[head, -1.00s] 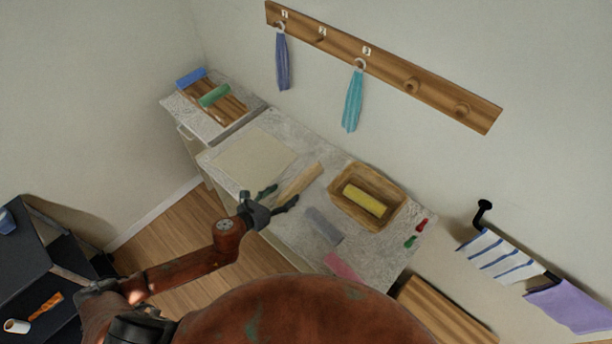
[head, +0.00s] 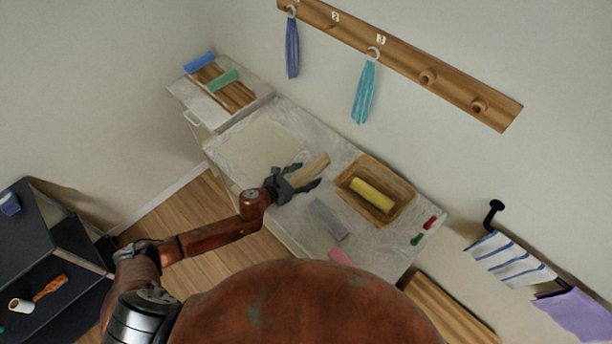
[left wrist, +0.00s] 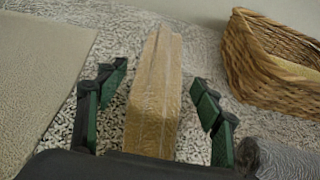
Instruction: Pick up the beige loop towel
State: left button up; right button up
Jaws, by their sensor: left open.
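The beige towel (head: 313,168) lies as a long narrow bundle on the speckled counter, between a flat cream mat and a wicker basket. Its loop cannot be made out. My left gripper (head: 308,175) is open at the towel's near end. In the left wrist view the towel (left wrist: 156,95) lies between the spread green-padded fingers (left wrist: 158,77), with a gap on each side. The towel's near end is hidden behind the gripper's body. My right gripper is not in view.
The wicker basket (head: 345,190) holds a yellow rolled towel (head: 372,195). A grey roll (head: 328,219) lies close to the gripper's right. The cream mat (head: 255,150) lies to its left. Blue (head: 292,48) and teal (head: 364,92) towels hang from a wall rail (head: 450,88).

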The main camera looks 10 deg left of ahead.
pick_arm(q)
jog(key=c, duration=0.5)
jog(key=shift+a, duration=0.1)
jog(key=c, duration=0.8)
jog(key=shift+o, duration=0.2)
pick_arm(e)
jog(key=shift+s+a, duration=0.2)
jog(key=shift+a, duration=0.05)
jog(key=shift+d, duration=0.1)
